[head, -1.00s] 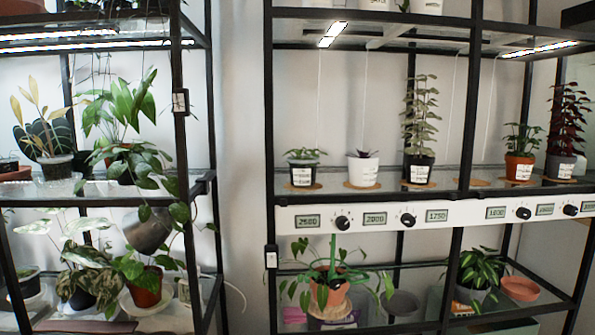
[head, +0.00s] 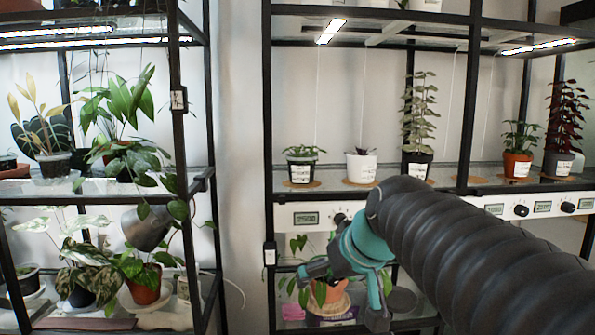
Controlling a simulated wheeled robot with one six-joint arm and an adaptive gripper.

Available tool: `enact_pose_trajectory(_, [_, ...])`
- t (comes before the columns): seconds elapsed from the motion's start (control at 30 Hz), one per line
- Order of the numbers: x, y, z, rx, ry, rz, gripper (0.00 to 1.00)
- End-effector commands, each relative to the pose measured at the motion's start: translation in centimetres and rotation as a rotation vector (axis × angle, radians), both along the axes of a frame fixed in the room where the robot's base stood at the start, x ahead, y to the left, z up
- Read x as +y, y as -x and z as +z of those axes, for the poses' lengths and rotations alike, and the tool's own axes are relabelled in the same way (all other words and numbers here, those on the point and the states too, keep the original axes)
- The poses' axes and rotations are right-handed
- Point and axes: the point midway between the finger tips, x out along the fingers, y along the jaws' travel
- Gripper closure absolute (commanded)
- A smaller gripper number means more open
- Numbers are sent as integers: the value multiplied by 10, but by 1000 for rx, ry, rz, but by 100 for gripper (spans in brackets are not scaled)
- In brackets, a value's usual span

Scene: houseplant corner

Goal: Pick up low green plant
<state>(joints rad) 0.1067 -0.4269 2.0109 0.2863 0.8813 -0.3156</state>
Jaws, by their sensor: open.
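A low green plant in a black pot with a white label (head: 302,168) stands upright on a cork disc at the left end of the middle shelf in the right rack. My gripper (head: 342,297), teal and grey, is open and empty. It is in front of the lower shelf, below and to the right of the low green plant, apart from it. My dark ribbed arm reaches in from the right.
A white pot (head: 361,166) with a small dark plant stands just right of the low plant. A tall pale plant (head: 417,125) is further right. A control panel with dials (head: 305,218) runs below that shelf. Behind my gripper is a terracotta-potted plant (head: 301,243). A black post (head: 268,130) is at left.

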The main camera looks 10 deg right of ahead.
Motion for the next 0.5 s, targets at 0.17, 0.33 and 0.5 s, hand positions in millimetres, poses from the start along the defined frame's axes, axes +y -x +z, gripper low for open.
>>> enact_pose_trajectory(0.17, [-13, -83, 73, -138, -22, 54, 0])
enact_pose_trajectory(0.33, [-31, -148, 131, -274, -23, 105, 0])
enact_pose_trajectory(0.5, [-45, -187, 167, -370, -13, 136, 0])
